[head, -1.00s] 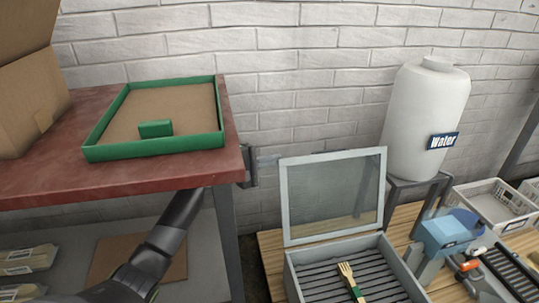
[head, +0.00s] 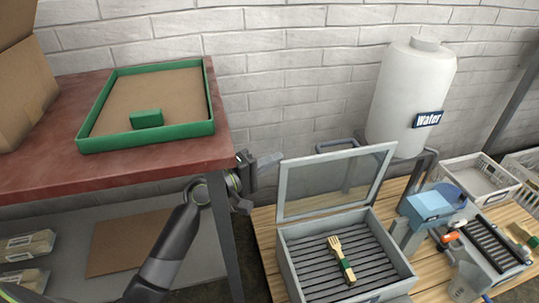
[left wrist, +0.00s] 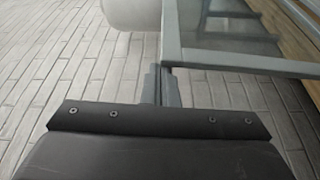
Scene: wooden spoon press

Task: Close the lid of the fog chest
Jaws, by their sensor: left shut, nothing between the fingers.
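The fog chest (head: 291,262) is a grey box on the wooden surface, with a dark slatted rack inside. Its glass lid with a grey frame (head: 282,192) stands open at the back, leaning. A wooden fork with a green band (head: 340,259) lies on the rack. My left gripper (head: 268,160) is shut and empty, just left of the lid's upper left corner; I cannot tell if it touches. In the left wrist view the gripper tip (left wrist: 163,88) is close to the lid frame (left wrist: 172,38). My right gripper is not in view.
A red-topped table (head: 50,178) with a green-rimmed tray (head: 150,139) stands at the left, close to my left arm. A white water tank (head: 408,95) stands behind the chest on the right. A blue device (head: 428,207) and white crate (head: 476,165) are further right.

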